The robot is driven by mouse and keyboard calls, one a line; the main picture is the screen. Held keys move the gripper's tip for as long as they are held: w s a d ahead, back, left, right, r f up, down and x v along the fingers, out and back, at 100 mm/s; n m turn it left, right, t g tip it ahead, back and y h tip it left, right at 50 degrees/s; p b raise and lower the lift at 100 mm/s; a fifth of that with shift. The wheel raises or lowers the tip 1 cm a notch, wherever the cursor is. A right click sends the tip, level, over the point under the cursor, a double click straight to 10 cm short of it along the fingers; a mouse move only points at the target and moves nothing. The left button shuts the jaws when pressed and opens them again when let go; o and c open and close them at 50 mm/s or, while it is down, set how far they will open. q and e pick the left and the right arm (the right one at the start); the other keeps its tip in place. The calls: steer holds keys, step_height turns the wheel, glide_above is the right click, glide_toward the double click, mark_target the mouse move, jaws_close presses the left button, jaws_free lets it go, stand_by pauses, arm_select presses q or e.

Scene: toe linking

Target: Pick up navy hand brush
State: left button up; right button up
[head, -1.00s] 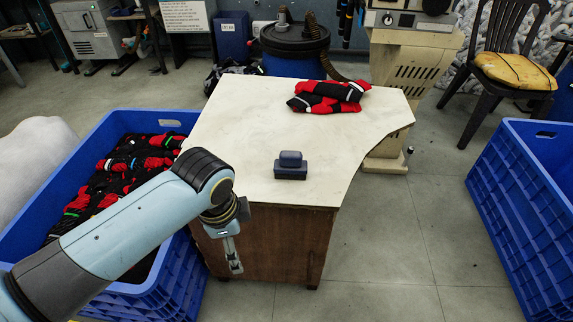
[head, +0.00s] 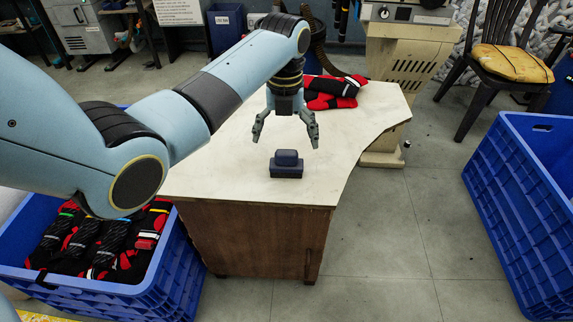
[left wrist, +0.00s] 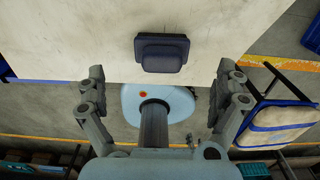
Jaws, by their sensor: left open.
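The navy hand brush (head: 287,165) lies on the pale table top (head: 228,165) near its front edge. It is a small dark blue block with a raised handle part. In the left wrist view the brush (left wrist: 161,53) lies ahead of the fingers, toward the top of the picture. My left gripper (head: 287,140) is open and empty. Its fingers point down above the table, and the brush appears just below and between them in the head view. In the left wrist view the open fingers (left wrist: 163,88) stand wide apart. My right gripper is not in view.
Black and red socks (head: 335,92) lie at the back of the table, partly behind my gripper. A blue crate of socks (head: 95,287) stands left of the table, another blue crate (head: 530,200) at right. A beige machine (head: 405,75) stands behind. The table around the brush is clear.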

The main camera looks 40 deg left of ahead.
mark_target(285, 150)
arm_select(q)
step_height(285, 150, down, 4)
steer(key=shift+s+r+b, duration=0.1)
steer(key=shift+r+b, duration=0.15)
steer(key=shift+b, duration=0.1)
steer(key=f, duration=0.1)
steer(key=f+b, duration=0.1)
steer(key=f, duration=0.3)
steer(key=shift+s+d+b, duration=0.1)
steer(key=shift+d+b, duration=0.2)
steer(key=shift+b, duration=0.05)
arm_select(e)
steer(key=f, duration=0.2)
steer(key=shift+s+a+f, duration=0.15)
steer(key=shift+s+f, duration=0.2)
arm_select(q)
steer(key=shift+c, duration=0.3)
steer(key=c, duration=1.1)
